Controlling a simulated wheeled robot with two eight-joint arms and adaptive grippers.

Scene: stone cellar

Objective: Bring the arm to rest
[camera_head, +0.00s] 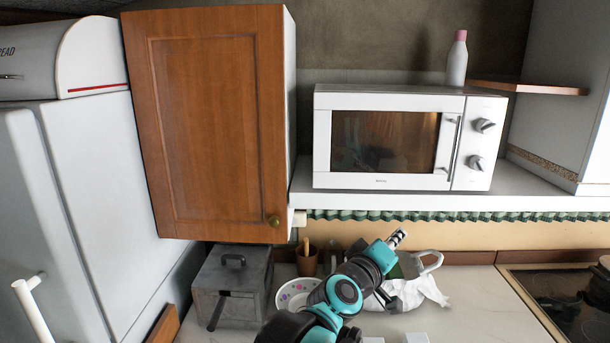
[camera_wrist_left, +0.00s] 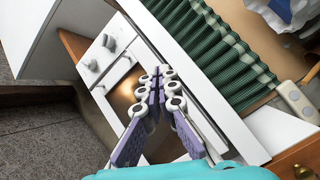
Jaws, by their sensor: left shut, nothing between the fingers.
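My left arm comes up from the bottom middle of the head view. Its gripper (camera_head: 397,238) is raised in front of the shelf's lower edge, below the microwave. In the left wrist view the two fingers (camera_wrist_left: 160,78) lie together, shut and empty, with purple pads showing. Behind them the white microwave (camera_wrist_left: 125,75) appears tilted. The microwave (camera_head: 475,190) is closed in the head view. My right gripper is not in view.
A wooden wall cabinet (camera_head: 215,120) hangs left of the gripper, near a white fridge (camera_head: 100,170). The counter holds a grey metal box (camera_head: 235,285), a brown pot (camera_head: 307,263), a dotted bowl (camera_head: 292,292) and crumpled white material (camera_head: 425,290). A dark cooktop (camera_head: 570,300) lies right.

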